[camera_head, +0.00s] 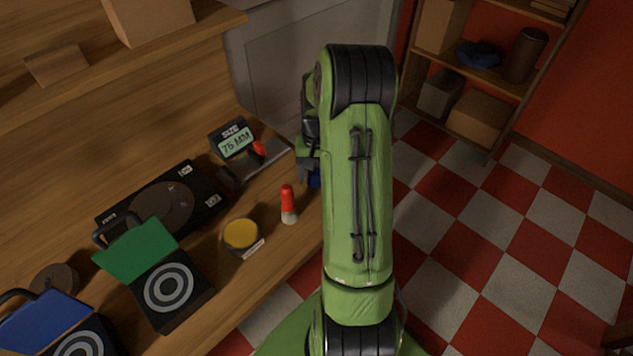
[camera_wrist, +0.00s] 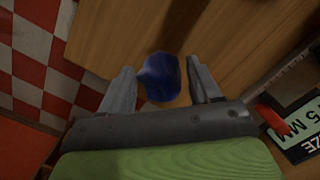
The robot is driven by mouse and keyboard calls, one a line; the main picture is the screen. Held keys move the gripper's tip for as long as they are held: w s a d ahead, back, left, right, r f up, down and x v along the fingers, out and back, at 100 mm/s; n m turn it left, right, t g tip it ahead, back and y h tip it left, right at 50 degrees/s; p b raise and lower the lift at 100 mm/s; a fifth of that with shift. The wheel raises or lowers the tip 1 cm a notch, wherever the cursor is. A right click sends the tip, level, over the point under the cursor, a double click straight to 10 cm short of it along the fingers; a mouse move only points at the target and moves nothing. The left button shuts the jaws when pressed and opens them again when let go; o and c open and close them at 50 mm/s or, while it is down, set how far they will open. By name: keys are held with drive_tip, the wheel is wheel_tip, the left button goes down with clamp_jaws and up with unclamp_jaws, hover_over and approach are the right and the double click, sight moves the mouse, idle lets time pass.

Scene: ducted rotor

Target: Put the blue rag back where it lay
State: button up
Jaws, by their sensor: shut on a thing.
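The blue rag (camera_wrist: 160,78) is a crumpled dark blue lump between the two grey fingers of my gripper (camera_wrist: 160,66) in the wrist view. The fingers are shut on it, one on each side. Behind it in that view is the wooden bench top, near the bench's edge. I cannot tell whether the rag touches the bench.
On the bench (camera_head: 285,255) are a red-and-white bottle (camera_head: 288,204), a yellow-topped round tin (camera_head: 241,235), a size display (camera_head: 233,140), a black device (camera_head: 165,205) and open green (camera_head: 137,250) and blue (camera_head: 42,322) cases. A shelf unit at the back right holds a dark blue lump (camera_head: 478,54).

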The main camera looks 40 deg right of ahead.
sight(317, 166)
drive_tip(key=shift+f, duration=1.25)
drive_tip(key=o, duration=1.4)
drive_tip(key=r+p, duration=0.1)
drive_tip(key=r, duration=0.3)
drive_tip(key=r+p, duration=0.1)
drive_tip(key=r, duration=0.3)
drive_tip(key=d+r+p, duration=0.1)
drive_tip(key=r, duration=0.3)
drive_tip(key=shift+w+r, duration=0.1)
drive_tip(key=shift+w, duration=0.25)
drive_tip(key=s+a+r+n+t+h, duration=0.1)
drive_tip(key=s+a+r+n+t, duration=0.15)
drive_tip(key=a+r, duration=0.45)
drive_tip(key=s+a+r+n+t+h, duration=0.1)
drive_tip(key=s+a+r+n, duration=0.15)
drive_tip(key=a+r, duration=0.45)
drive_tip(key=s+a+f+n+t+y, duration=0.1)
drive_tip(key=s+a+n+t, duration=0.1)
drive_tip(key=s+a, duration=0.8)
drive_tip(key=shift+s+f+n+t, duration=0.15)
drive_tip(key=shift+s+n+t, duration=0.2)
drive_tip(key=shift+s+n, duration=0.35)
